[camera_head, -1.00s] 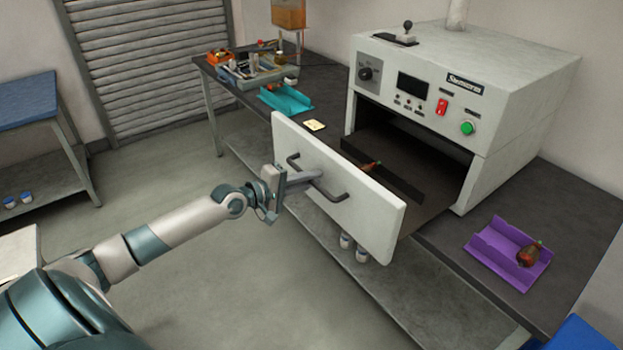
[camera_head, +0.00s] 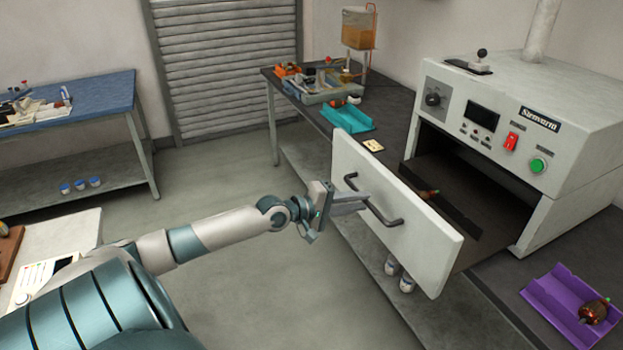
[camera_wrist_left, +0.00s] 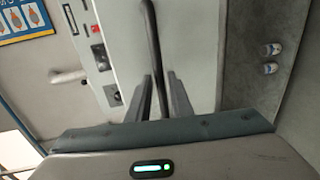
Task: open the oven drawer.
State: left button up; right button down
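The oven (camera_head: 530,110) stands on the dark bench, and its drawer is pulled out. The white drawer front (camera_head: 430,240) stands well away from the oven body. A small reddish part (camera_head: 429,193) lies inside the drawer. My left gripper (camera_head: 358,202) is at the dark bar handle (camera_head: 388,217) on the drawer front. In the left wrist view its two fingers (camera_wrist_left: 163,95) are spread, with the handle (camera_wrist_left: 153,45) running between them and gaps beside it. I cannot tell whether a finger touches the handle. My right gripper is not in view.
A purple tray (camera_head: 545,296) with a red-brown part (camera_head: 594,311) lies on the bench at right. A teal tray (camera_head: 348,117) and a tool tray (camera_head: 325,90) lie farther left. White-and-blue cups (camera_head: 406,284) stand below the drawer. The floor left of the bench is clear.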

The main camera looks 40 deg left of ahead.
pick_arm(q)
jog(key=b+v, duration=0.3)
jog(key=v, duration=1.1)
jog(key=shift+s, duration=0.25)
jog(key=shift+f, duration=0.1)
jog(key=shift+s, duration=0.1)
dwell(0.6)
jog(key=shift+a, duration=0.1)
